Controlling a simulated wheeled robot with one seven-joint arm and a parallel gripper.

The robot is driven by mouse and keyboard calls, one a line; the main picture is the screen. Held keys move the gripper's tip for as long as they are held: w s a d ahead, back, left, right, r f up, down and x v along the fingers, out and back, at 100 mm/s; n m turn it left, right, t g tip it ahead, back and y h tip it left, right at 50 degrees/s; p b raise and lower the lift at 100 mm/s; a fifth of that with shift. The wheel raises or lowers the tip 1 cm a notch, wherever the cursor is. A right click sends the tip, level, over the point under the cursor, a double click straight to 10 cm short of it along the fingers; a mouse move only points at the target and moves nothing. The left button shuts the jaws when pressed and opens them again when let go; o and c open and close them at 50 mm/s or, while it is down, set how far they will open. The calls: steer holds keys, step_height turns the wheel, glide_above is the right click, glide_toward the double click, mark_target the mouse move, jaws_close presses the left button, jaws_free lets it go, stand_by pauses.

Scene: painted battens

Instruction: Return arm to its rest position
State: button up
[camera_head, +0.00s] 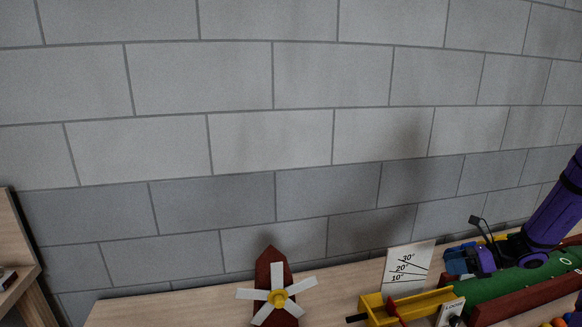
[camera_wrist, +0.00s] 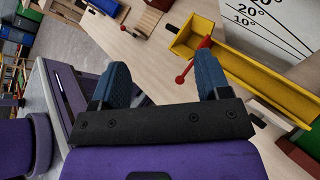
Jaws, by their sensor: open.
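My gripper (camera_wrist: 162,74) shows in the wrist view with its two blue fingers apart and nothing between them. Bare wooden bench top (camera_wrist: 140,45) lies behind the gap. In the camera_head view, my purple arm comes in from the right edge. My gripper (camera_head: 459,259) is at its end, low on the right, near the green surface and right of the angle card. How high it is above the bench is hard to tell.
A yellow trough (camera_head: 415,305) with a red lever and a white angle card (camera_head: 408,268) stand left of my gripper. A windmill (camera_head: 277,295) stands further left. A green strip (camera_head: 520,283) with red edging lies under my arm. A grey block wall (camera_head: 270,140) rises behind.

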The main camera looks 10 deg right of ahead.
steer(key=s+a+r+n+g+h, duration=0.3)
steer(key=a+r+n, duration=0.5)
steer(key=r, duration=0.2)
steer(key=s+a+r+n+g+h, duration=0.2)
steer(key=s+a+r+n+h, duration=0.15)
steer(key=a+r+n, duration=0.5)
steer(key=s+a+r+n+t+h, duration=0.2)
steer(key=s+a+r+n, duration=0.1)
steer(key=s+r+n, duration=0.3)
steer(key=s+a+r+n+t+h, duration=0.2)
steer(key=s+r+n, duration=0.4)
steer(key=s, duration=0.5)
steer(key=shift+s+a+r+h, duration=0.2)
steer(key=shift+a+r+h, duration=0.25)
steer(key=shift+a, duration=0.4)
